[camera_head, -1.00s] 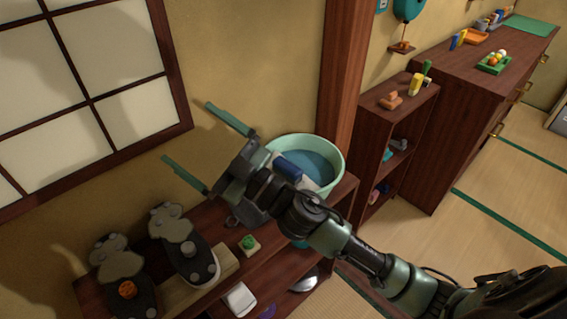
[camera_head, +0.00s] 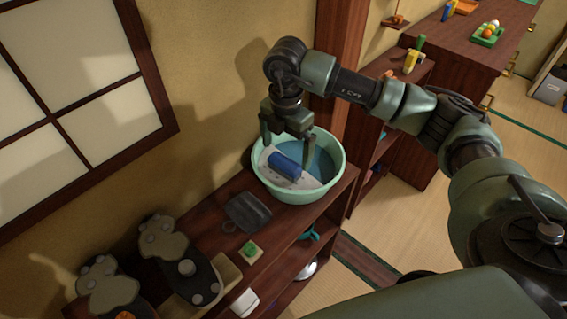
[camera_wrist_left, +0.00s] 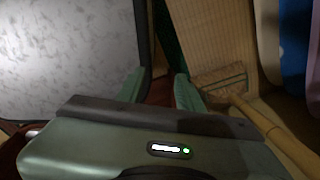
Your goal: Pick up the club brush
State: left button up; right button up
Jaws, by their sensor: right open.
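My right gripper (camera_head: 285,142) points down over the left part of a mint green basin (camera_head: 331,191), its fingers apart and nothing between them. In the basin lies a pale, flat, rounded piece with a blue block-like part (camera_head: 286,166). It is below the gripper, with a gap that I cannot judge. I cannot tell for sure whether this blue item is the club brush. My left gripper (camera_wrist_left: 159,88) shows in the left wrist view with its fingers apart and nothing seen between them.
The basin stands on a dark wooden shelf (camera_head: 205,222) by the wall. Left of it are a dark flat object (camera_head: 247,211), a small green-topped block (camera_head: 250,251) and dark shapes with grey patches (camera_head: 181,260). A wooden post (camera_head: 343,60) rises behind. A broom (camera_wrist_left: 220,85) is near my left gripper.

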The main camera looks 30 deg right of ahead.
aim_at(285, 161)
jog(key=f, duration=0.4)
jog(key=f+p, duration=0.1)
jog(key=shift+w+f, duration=0.25)
jog(key=shift+f, duration=0.15)
jog(key=c, duration=1.2)
jog(key=shift+r, duration=0.1)
